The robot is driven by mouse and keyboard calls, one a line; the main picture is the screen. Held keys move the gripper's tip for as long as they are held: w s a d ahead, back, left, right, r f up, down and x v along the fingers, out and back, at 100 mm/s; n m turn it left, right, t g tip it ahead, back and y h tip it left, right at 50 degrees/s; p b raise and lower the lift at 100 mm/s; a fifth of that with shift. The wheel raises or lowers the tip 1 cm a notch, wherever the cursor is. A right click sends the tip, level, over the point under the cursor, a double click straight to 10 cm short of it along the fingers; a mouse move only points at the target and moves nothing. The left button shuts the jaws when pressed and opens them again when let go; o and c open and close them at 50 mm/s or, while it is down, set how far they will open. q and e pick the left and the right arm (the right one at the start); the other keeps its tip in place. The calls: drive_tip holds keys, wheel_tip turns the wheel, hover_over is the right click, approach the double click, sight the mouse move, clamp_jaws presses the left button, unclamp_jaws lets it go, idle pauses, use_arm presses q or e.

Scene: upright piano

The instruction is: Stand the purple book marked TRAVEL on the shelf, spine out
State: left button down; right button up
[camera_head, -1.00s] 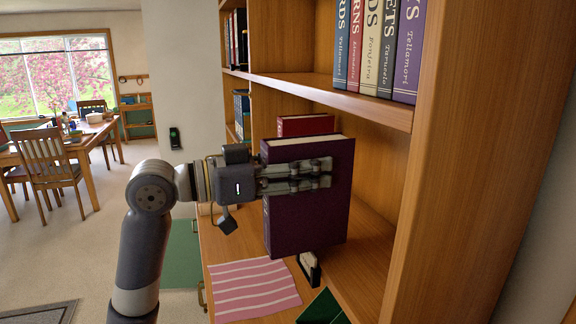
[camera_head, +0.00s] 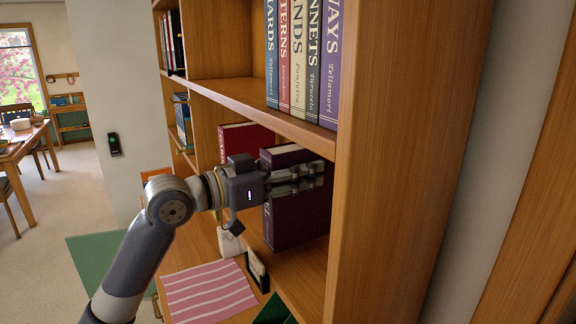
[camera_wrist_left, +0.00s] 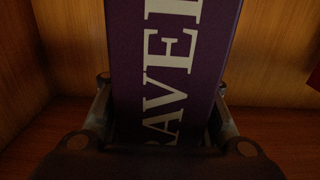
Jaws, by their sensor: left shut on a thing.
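The purple book (camera_head: 297,219) is upright in the lower shelf compartment (camera_head: 312,262), beside a red book (camera_head: 240,142). My left gripper (camera_head: 297,178) is shut on the purple book, with its fingers along the sides near the top. In the left wrist view the purple book's spine (camera_wrist_left: 165,75) faces the camera, with pale letters reading "RAVEL" and the rest cut off. Wood panels stand behind and beside it there. I cannot tell whether the book's bottom touches the shelf board. My right gripper is not in view.
Several books (camera_head: 300,60) stand on the shelf above, close over my left gripper. The bookcase's thick side panel (camera_head: 400,170) is just right of the purple book. A pink striped cloth (camera_head: 208,292) and a small black-and-white item (camera_head: 257,270) lie in front, lower down.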

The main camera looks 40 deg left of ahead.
use_arm(q)
drive_tip(key=shift+w+d+r, duration=0.1)
drive_tip(key=shift+w+d, duration=0.1)
drive_tip(key=shift+w, duration=0.2)
drive_tip(key=shift+f, duration=0.4)
drive_tip(key=shift+f+b, duration=0.85)
drive_tip(key=shift+b, duration=0.1)
drive_tip(key=c, duration=0.9)
unclamp_jaws()
drive_tip(key=shift+c, duration=0.2)
drive_tip(key=v, duration=1.2)
